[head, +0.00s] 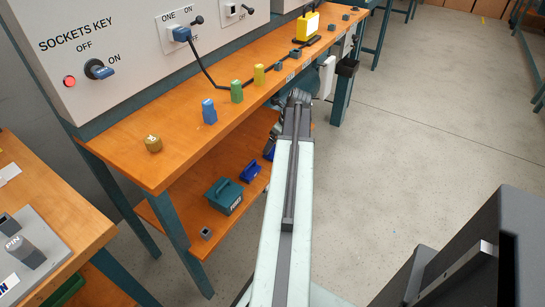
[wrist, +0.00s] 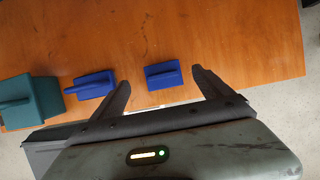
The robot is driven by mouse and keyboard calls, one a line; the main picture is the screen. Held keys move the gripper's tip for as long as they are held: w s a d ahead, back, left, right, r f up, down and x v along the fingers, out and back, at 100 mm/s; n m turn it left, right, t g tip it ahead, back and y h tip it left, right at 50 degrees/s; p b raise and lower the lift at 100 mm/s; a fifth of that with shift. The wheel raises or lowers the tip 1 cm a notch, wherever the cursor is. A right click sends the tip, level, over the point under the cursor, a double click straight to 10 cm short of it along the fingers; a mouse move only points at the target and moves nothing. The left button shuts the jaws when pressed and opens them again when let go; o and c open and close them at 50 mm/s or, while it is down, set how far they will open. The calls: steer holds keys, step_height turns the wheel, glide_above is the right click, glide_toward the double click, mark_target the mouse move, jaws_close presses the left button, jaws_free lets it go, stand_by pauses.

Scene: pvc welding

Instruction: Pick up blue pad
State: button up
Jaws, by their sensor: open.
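Two dark blue pads lie on the orange wooden lower shelf. In the wrist view, one blue pad (wrist: 163,76) appears between my gripper's fingertips (wrist: 161,76), with visible gaps on both sides. The other blue pad (wrist: 90,84), which has a handle-like end, lies just outside the left finger. My gripper is open and empty; its height above the shelf is hard to tell. In the head view, one blue pad (head: 250,172) shows beside the teal box, and the other (head: 269,152) is mostly hidden by my arm. My gripper's fingers are hidden there.
A teal box (wrist: 29,100) sits left of the pads; it also shows in the head view (head: 223,195). The upper tabletop (head: 180,140) overhangs the shelf and carries blue, green and yellow blocks. A table leg (head: 184,245) stands at the near corner.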

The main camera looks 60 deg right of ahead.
mark_target(273, 148)
steer(key=b+x, duration=0.4)
steer(key=x, duration=0.1)
steer(key=shift+s+d+f+b, duration=0.2)
steer(key=shift+s+b, duration=0.15)
steer(key=shift+w+f, duration=0.15)
steer(key=shift+f, duration=0.05)
steer(key=shift+r, duration=0.25)
steer(key=c, duration=1.4)
steer(key=shift+c, duration=0.2)
steer(key=shift+r+p, duration=0.5)
steer(key=shift+p, duration=0.05)
step_height(273, 148, up, 3)
steer(key=p, duration=0.3)
steer(key=shift+r, duration=0.1)
steer(key=s+p, duration=0.1)
steer(key=s, duration=1.5)
steer(key=shift+r, duration=0.4)
